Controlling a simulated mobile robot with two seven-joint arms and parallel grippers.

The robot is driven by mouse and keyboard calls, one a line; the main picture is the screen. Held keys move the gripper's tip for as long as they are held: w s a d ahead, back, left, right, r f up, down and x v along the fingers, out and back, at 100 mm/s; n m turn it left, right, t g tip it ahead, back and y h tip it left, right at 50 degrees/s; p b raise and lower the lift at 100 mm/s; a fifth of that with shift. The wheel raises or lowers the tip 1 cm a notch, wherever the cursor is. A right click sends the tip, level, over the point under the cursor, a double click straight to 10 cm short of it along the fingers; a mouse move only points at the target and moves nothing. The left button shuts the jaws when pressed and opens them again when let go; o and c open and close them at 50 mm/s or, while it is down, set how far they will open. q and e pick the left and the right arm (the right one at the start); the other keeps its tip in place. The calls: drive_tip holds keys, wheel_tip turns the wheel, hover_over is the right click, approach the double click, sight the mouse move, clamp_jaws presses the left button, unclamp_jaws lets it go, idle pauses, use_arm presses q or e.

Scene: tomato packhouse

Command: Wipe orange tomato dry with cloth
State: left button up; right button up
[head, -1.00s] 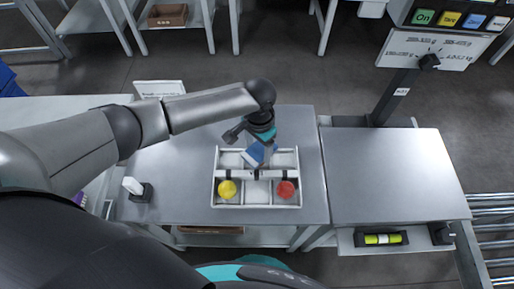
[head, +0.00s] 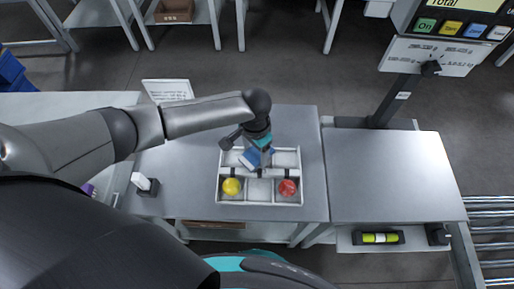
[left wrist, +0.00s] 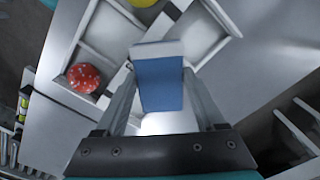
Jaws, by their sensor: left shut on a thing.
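My left gripper (head: 260,157) is over the rear half of a white divided tray (head: 258,204). It is shut on a blue cloth-like pad (head: 250,159) with a pale edge; the pad shows between the fingers in the left wrist view (left wrist: 161,88). A yellow tomato (head: 231,186) is in the front left compartment. A red tomato (head: 287,187) with pale specks is in the front right compartment; it also shows in the left wrist view (left wrist: 83,77). I see no clearly orange tomato; the gripper and pad hide part of the rear compartments. My right gripper is not in view.
The tray stands on a grey metal table (head: 180,200). A small black holder with a white card (head: 146,184) is at left, a sign (head: 168,91) behind. At right are a bare metal surface (head: 395,175), a display post (head: 392,98) and a roller conveyor (head: 490,235).

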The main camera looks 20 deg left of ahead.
use_arm(q)
drive_tip(key=shift+f, duration=0.1)
idle(0.6)
drive_tip(key=shift+w+d, duration=0.1)
drive_tip(key=shift+w+d+f+b, duration=0.1)
drive_tip(key=shift+w+d+b, duration=0.15)
drive_tip(key=shift+w+b, duration=0.15)
drive_tip(key=shift+w+d+f+b, duration=0.1)
drive_tip(key=shift+w+d+b, duration=0.15)
drive_tip(key=shift+w, duration=0.25)
drive_tip(key=shift+s+a, duration=0.1)
drive_tip(key=shift+s+a+r+p, duration=0.1)
drive_tip(key=shift+s+a+p, duration=0.2)
drive_tip(key=shift+s+p, duration=0.3)
drive_tip(key=shift+s+a+p, duration=0.25)
drive_tip(key=shift+s+p, duration=0.15)
drive_tip(key=shift+p, duration=0.35)
drive_tip(key=shift+c, duration=0.7)
drive_tip(key=shift+w+d, duration=0.1)
drive_tip(key=shift+w, duration=0.05)
drive_tip(key=shift+w+d+r+b, duration=0.1)
drive_tip(key=shift+w+d+b, duration=0.25)
drive_tip(key=shift+w, duration=0.2)
drive_tip(key=shift+w+d+b, duration=0.25)
drive_tip(key=shift+w+b, duration=0.1)
drive_tip(key=shift+w, duration=0.2)
